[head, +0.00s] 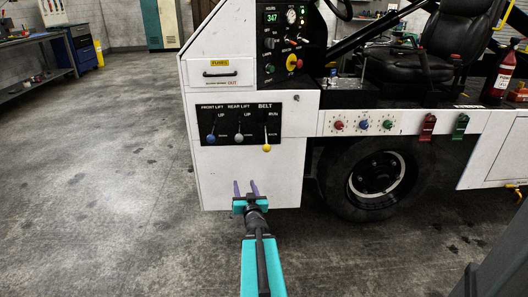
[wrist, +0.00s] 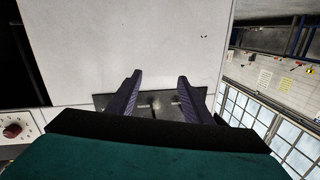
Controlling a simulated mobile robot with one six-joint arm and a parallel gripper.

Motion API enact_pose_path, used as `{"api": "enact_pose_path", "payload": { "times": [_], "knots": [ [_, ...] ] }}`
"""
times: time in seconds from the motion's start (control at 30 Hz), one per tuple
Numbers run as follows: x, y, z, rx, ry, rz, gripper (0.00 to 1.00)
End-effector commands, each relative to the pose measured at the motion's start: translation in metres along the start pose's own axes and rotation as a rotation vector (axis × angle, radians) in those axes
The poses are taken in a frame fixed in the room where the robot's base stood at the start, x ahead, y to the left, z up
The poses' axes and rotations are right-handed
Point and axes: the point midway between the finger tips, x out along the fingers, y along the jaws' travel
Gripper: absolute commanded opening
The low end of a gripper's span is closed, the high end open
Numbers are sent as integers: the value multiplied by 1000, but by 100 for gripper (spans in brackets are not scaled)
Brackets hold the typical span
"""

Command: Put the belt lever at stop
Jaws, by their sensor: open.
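The belt lever (head: 267,148) has a yellow knob and sits at the right of the black lever panel (head: 224,148), under the word BELT. Its knob hangs low, below the blue and grey knobs beside it; a small label, seemingly RUN, is above it. I cannot read a stop mark. My gripper (head: 245,184) is open and empty, below the panel in the head view and apart from the lever. In the wrist view, the open fingers (wrist: 160,77) stand in front of part of the dark panel (wrist: 150,105); the yellow knob does not show there.
The front lift lever (head: 211,139) with a blue knob and rear lift lever (head: 239,138) with a grey knob are left of the belt lever. Open floor (head: 110,160) lies to the left; the wheel (head: 375,178) is at right.

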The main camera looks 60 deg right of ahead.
Motion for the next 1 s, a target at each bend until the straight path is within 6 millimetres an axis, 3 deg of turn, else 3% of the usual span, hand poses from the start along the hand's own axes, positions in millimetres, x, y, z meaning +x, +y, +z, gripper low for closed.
{"api": "enact_pose_path", "payload": {
  "times": [0.03,0.2,0.4,0.6,1.0],
  "knots": [
    [0,19,-8,3,58,1,46],
    [-10,60,-56,-3,237,-27,46],
    [-29,90,-94,-19,378,-66,46],
    [-38,98,-110,-28,427,-85,46],
    [-36,98,-111,-28,427,-86,46]
  ]
}}
